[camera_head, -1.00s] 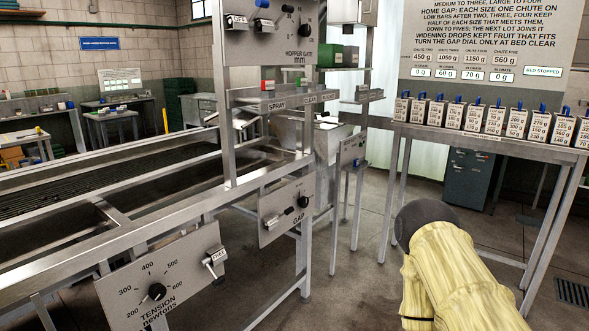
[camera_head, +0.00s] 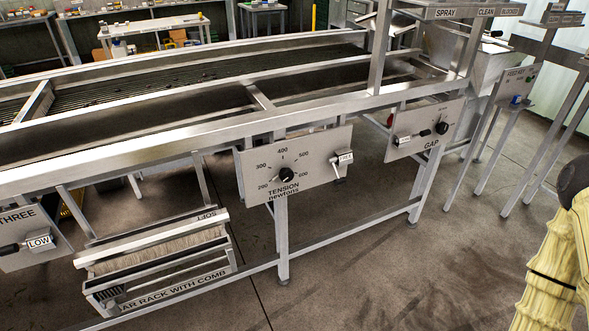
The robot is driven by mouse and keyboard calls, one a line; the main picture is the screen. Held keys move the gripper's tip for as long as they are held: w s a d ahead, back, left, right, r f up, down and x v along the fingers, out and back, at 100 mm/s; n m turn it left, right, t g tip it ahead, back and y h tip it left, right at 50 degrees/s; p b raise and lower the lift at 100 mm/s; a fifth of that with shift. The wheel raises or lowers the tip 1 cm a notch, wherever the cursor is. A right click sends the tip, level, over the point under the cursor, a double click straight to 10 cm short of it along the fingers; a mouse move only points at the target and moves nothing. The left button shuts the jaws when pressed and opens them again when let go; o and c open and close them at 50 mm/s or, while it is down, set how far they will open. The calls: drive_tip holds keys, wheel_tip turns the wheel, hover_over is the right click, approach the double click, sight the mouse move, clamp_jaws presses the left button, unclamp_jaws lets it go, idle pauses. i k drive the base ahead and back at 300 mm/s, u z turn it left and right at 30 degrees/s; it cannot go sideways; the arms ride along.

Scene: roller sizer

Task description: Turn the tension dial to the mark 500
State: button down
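The tension dial is a small black round knob (camera_head: 286,175) on a grey panel (camera_head: 313,186) fixed to the side of the long metal frame. Marks 200, 300, 400, 500 and 600 run around it, with 500 at its upper right. "TENSION newtons" is printed below. The knob is too small to tell which mark it points to. Nothing touches it. A lever with a white tag (camera_head: 344,158) sits on the right of the same panel. My arm in its yellow sleeve is at the right edge, well apart from the dial. My gripper is not in view.
A GAP panel (camera_head: 425,128) with its own black knob is to the right. Open concrete floor (camera_head: 400,275) lies in front of the dial.

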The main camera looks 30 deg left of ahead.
sight(286, 175)
drive_tip(key=u, duration=3.1)
drive_tip(key=k, duration=0.45)
drive_tip(key=z, duration=1.4)
